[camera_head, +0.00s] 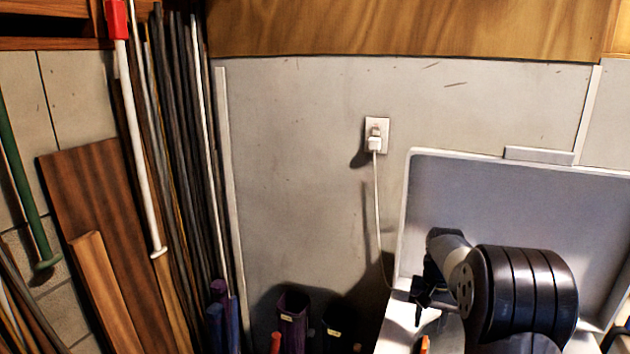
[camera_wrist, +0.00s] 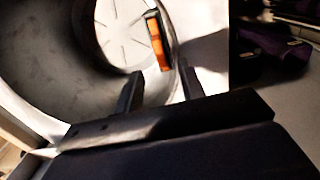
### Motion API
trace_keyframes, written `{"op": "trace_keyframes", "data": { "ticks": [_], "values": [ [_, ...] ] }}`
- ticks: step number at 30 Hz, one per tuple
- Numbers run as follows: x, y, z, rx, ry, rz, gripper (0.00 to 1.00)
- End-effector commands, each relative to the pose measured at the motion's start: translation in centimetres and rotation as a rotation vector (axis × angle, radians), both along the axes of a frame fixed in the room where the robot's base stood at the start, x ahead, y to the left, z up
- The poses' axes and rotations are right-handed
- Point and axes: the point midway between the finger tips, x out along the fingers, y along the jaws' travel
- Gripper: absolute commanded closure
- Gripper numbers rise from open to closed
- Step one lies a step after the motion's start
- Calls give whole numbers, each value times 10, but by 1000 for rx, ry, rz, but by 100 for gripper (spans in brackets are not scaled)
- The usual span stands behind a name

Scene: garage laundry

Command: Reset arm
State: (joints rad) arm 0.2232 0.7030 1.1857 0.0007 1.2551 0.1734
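My gripper (camera_wrist: 160,70) is open in the wrist view, with its two dark fingers apart and nothing seen between them. An orange object with a dark and pale end (camera_wrist: 157,42) lies just beyond the fingertips, by the rim of a large round opening. I cannot tell whether a finger touches it. In the head view my arm is folded at the lower right, and my gripper (camera_head: 428,300) points down in front of a white appliance (camera_head: 397,325) with a raised lid (camera_head: 520,205). A bit of orange (camera_head: 425,344) shows below the gripper there.
A wall socket with a plug (camera_head: 375,140) has a white cord (camera_head: 378,215) running down behind the appliance. Long poles (camera_head: 185,150) and wooden boards (camera_head: 105,220) lean at the left. Dark purple items (camera_head: 292,318) stand low beside the appliance.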

Motion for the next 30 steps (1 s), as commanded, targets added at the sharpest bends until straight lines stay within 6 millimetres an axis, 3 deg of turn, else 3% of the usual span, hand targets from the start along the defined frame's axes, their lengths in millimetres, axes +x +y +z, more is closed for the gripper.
{"op": "trace_keyframes", "data": {
  "ticks": [5,6,21,24,30],
  "values": [
    [1,0,38,-1,-5,0,62],
    [-1,0,21,2,7,0,62],
    [-1,0,-75,0,3,0,62],
    [0,0,-50,-1,-2,0,62],
    [0,0,-18,0,-1,0,62]
  ]
}}
